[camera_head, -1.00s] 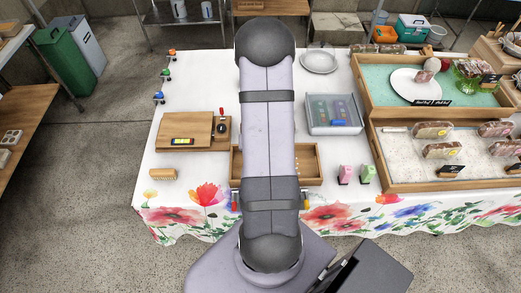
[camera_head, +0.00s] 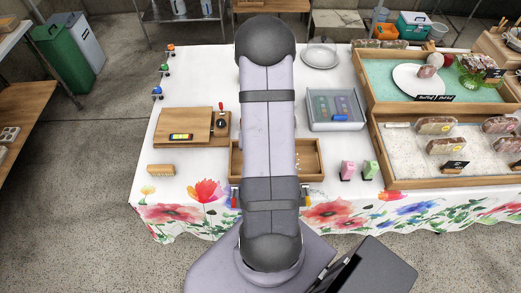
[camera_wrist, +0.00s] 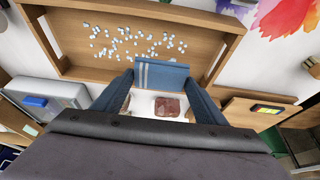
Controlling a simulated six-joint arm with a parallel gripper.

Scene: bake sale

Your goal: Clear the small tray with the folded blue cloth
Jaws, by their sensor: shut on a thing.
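The small wooden tray (camera_wrist: 95,73) lies below my gripper in the wrist view, with many small pale blue-white beads (camera_wrist: 135,42) scattered over its floor. My gripper (camera_wrist: 161,80) is shut on the folded blue cloth (camera_wrist: 162,74), which has pale stripes and spans between the fingertips. The cloth is at the tray's near side in this view; whether it touches the tray floor I cannot tell. In the head view my arm covers the middle of the tray (camera_head: 322,160) and hides the gripper and cloth.
A grey bin (camera_head: 336,124) with a blue block stands behind right of the tray. Pink (camera_head: 347,170) and green (camera_head: 370,170) items stand to its right. A wooden board (camera_head: 172,125) and a brush (camera_head: 161,170) lie left. A reddish-brown item (camera_wrist: 167,106) shows between my fingers.

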